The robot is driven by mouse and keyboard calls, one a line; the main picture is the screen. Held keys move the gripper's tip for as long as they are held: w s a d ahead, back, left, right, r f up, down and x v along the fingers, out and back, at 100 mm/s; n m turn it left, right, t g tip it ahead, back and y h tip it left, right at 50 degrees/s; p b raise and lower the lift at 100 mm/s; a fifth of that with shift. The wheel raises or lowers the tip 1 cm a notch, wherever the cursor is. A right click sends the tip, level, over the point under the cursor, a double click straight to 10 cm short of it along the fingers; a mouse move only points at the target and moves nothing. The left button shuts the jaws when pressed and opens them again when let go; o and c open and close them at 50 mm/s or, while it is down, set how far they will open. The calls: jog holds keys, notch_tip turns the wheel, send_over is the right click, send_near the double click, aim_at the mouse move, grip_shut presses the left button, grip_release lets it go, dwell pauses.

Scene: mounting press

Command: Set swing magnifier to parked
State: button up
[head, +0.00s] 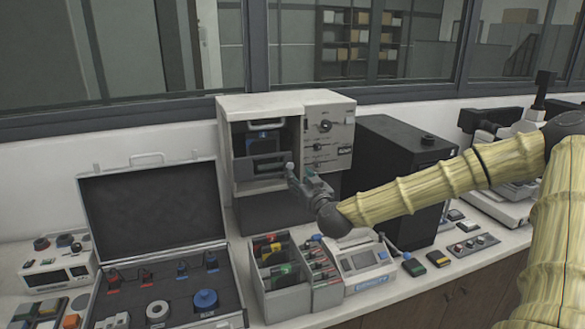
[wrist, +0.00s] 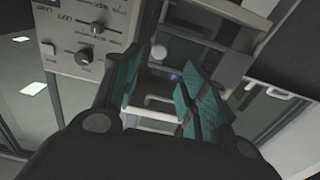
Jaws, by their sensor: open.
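The mounting press (head: 327,107) is a pale box with an open front bay and a knob panel on its right. A grey frame-like part (head: 257,180) crosses the bay's lower front; I cannot tell for certain whether it is the swing magnifier. It appears to be the grey frame (wrist: 232,42) in the wrist view. My gripper (head: 297,176) is at the bay's lower right, its fingers apart. In the wrist view, a small pale round knob (wrist: 159,52) shows beyond the gap of my gripper (wrist: 157,84). I cannot tell whether the fingers touch it.
The press's control panel (wrist: 88,35) is close to my fingers. A black cabinet (head: 385,150) stands right of the press. An open case (head: 155,215), a sorting bin (head: 283,302) and a pale device (head: 360,267) crowd the bench in front.

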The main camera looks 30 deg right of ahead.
aim_at(291, 166)
jog(key=shift+p+x, duration=1)
jog(key=shift+x, duration=2.95)
jog(key=shift+d, duration=0.1)
grip_shut()
